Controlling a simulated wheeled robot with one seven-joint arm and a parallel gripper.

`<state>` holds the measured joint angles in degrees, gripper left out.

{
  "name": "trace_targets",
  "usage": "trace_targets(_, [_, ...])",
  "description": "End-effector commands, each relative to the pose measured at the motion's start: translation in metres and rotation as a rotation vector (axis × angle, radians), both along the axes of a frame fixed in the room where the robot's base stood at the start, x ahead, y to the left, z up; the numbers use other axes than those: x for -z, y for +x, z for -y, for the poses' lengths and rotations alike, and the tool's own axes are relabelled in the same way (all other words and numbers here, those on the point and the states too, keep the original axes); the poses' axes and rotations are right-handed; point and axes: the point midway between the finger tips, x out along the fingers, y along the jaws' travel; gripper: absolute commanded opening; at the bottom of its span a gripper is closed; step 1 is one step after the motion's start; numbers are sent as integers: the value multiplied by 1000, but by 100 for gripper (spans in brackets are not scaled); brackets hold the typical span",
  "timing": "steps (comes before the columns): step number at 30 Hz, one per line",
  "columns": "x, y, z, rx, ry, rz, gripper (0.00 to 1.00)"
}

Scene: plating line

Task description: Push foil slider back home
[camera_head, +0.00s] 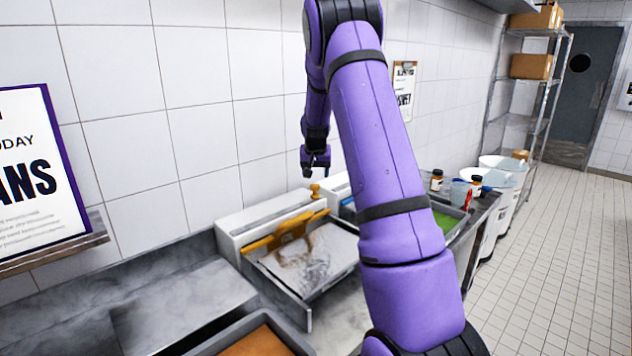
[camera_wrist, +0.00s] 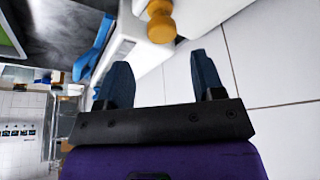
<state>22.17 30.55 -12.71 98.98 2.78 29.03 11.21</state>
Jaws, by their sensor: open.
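A white dispenser box (camera_head: 240,228) stands against the tiled wall, with an orange bar (camera_head: 290,230) along its front. A yellow-orange knob (camera_head: 316,190), which looks like the slider, sits on top near the box's right end. In the wrist view, a yellow-orange knob (camera_wrist: 161,22) shows on a white box's edge, just beyond my fingertips. My gripper (camera_head: 316,160) is open, with an empty gap between its fingers (camera_wrist: 163,72). It hangs just above the knob in the head view, apart from it. My arm hides part of the counter's right side.
A grey-framed tray (camera_head: 295,308) with a crumpled pale sheet lies before the box. A second white box (camera_head: 338,187) stands just right. Jars (camera_head: 437,180) and a green-bottomed tray (camera_head: 446,220) are farther right. The tiled wall is close behind.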

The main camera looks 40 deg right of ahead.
Motion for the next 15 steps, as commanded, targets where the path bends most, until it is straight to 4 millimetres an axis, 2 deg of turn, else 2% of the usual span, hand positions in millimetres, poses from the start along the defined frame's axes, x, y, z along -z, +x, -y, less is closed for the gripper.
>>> trace_targets(1, [-10,-2,-3,0,-1,2,62])
trace_targets(6, [-33,-9,-9,-1,-2,1,62])
trace_targets(15, [-45,-14,-13,-1,0,-2,62])
